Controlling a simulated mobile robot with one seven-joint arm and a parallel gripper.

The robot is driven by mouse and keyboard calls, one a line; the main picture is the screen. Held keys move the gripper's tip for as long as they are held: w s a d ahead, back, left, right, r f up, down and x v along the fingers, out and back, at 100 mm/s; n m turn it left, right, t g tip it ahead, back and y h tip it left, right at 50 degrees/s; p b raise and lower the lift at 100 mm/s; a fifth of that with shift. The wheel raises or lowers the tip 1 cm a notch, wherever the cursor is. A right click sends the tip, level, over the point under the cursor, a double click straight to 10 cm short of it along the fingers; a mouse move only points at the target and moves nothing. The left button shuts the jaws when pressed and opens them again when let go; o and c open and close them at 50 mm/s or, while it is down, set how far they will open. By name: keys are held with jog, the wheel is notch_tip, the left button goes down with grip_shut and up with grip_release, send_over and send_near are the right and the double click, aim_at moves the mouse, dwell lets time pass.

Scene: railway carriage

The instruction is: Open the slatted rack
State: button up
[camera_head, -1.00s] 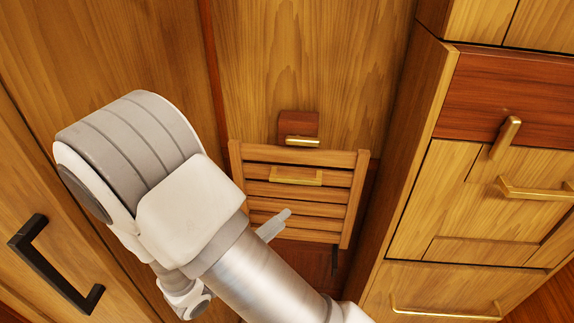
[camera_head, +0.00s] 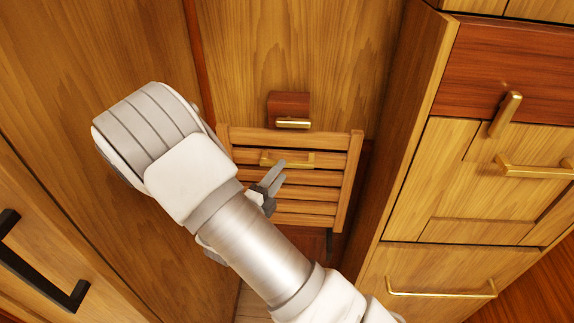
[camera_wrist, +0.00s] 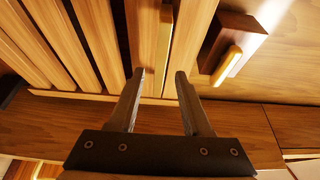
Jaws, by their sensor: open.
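The slatted rack (camera_head: 345,195) is a pale wooden frame with several horizontal slats, folded up against the wall panel. A brass bar handle (camera_head: 300,160) is fixed near its top; the handle also shows in the wrist view (camera_wrist: 165,45). My gripper (camera_head: 276,172) is open in front of the rack's upper slats, just at the handle. In the wrist view my gripper's fingertips (camera_wrist: 158,76) are apart, with the handle's near end lined up between them; I cannot tell if they touch it. My arm hides part of the rack's lower left.
A dark red wooden block (camera_head: 289,100) with a brass bar sits on the wall just above the rack. A cabinet (camera_head: 480,190) with brass handles stands close on the right. A door with a black handle (camera_head: 40,265) is on the left.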

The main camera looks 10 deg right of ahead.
aim_at(286, 166)
jog(key=x, duration=0.4)
jog(key=shift+w+d, duration=0.25)
jog(key=shift+w, duration=0.1)
grip_shut()
dwell(1.2)
